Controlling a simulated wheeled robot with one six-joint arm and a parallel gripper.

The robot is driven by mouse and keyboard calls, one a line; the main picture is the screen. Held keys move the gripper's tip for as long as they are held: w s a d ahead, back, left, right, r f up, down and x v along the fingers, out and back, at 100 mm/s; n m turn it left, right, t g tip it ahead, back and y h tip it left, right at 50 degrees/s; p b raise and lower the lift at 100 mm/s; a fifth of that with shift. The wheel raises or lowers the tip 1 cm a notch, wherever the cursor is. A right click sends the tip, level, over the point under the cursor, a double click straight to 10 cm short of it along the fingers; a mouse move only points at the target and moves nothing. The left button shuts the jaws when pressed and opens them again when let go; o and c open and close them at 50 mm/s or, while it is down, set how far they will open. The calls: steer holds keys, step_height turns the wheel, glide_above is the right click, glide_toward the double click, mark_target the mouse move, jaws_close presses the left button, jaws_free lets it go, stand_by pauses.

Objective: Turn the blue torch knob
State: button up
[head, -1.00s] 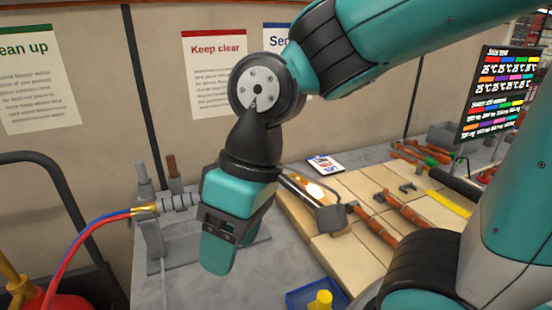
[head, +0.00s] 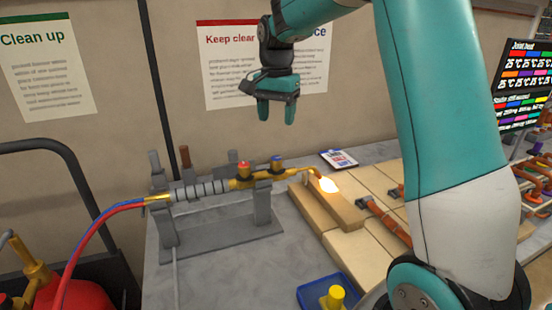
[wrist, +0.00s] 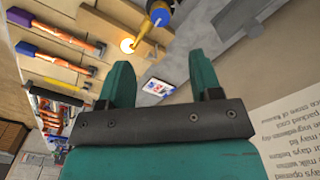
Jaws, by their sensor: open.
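The torch (head: 205,190) lies in a grey stand on the bench in the head view, with a lit flame at its right tip. The blue torch knob (head: 277,161) sits on top of the brass part, right of a red knob (head: 244,168). In the wrist view the blue knob (wrist: 160,13) is at the top edge, partly cut off, beyond the fingertips. My gripper (head: 277,116) is open and empty, pointing down above the blue knob and apart from it. Its two spread fingers also show in the wrist view (wrist: 163,72).
The flame (head: 328,185) burns over pale bricks right of the torch. Red and blue hoses (head: 95,225) run left to a red cylinder (head: 80,290). A card (head: 340,159) lies behind the bricks. A blue tray (head: 313,289) with a yellow object stands in front.

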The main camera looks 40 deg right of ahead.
mark_target(276, 159)
step_height(276, 159, down, 12)
steer(key=shift+f+p, duration=0.15)
steer(key=shift+p, duration=0.8)
steer(key=shift+c, duration=0.2)
steer(key=c, duration=0.9)
